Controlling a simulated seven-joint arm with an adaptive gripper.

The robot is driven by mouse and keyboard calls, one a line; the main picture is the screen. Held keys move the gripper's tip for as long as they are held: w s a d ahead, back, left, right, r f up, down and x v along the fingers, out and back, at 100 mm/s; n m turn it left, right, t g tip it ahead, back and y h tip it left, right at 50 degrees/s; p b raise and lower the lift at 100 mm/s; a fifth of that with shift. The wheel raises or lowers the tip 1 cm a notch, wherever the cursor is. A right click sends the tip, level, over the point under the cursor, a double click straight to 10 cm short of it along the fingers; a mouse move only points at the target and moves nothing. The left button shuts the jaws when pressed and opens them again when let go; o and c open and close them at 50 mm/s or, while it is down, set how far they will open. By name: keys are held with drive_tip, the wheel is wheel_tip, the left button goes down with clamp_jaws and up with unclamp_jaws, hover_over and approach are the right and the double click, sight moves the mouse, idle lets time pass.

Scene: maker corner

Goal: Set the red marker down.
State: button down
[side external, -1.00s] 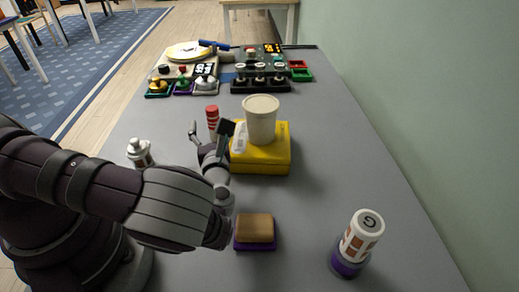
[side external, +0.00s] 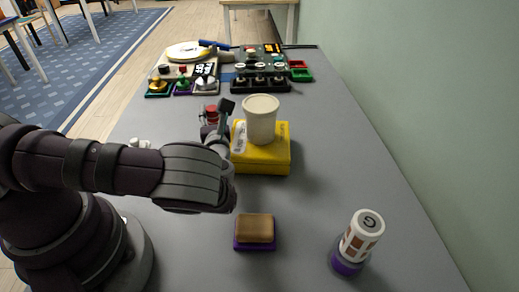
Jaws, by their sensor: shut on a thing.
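The red marker (side external: 211,108) stands upright left of the yellow box, and only its upper part shows. My gripper (side external: 215,112) is shut on it, with a dark finger on each side. The lower part of the marker is hidden behind my gripper, so I cannot tell whether it touches the table.
A yellow box (side external: 265,162) bearing a white cup (side external: 261,118) is close to the right of my gripper. A brown-topped purple block (side external: 255,230) and a white bottle (side external: 361,237) are nearer the camera. Trays of parts (side external: 261,86) fill the far end.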

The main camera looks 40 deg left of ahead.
drive_tip(key=shift+r, duration=0.55)
wheel_tip(320, 180, up, 3)
drive_tip(key=shift+f, duration=0.1)
drive_tip(key=s+d+r, duration=0.1)
drive_tip(key=s+d, duration=0.3)
drive_tip(key=s, duration=1.1)
drive_tip(key=w+a+f+n+g+y, duration=0.25)
drive_tip(key=w+a+n+g, duration=0.2)
drive_tip(key=a, duration=0.55)
drive_tip(key=w+a+r+g, duration=0.1)
drive_tip(key=w+a+r, duration=0.1)
drive_tip(key=a+r, duration=0.35)
drive_tip(key=w+a+r+g, duration=0.1)
drive_tip(key=a+r, duration=0.1)
drive_tip(key=a, duration=0.7)
drive_tip(key=f, duration=0.9)
drive_tip(key=shift+w+a+f, duration=0.2)
drive_tip(key=shift+a+f, duration=0.1)
drive_tip(key=shift+a, duration=0.05)
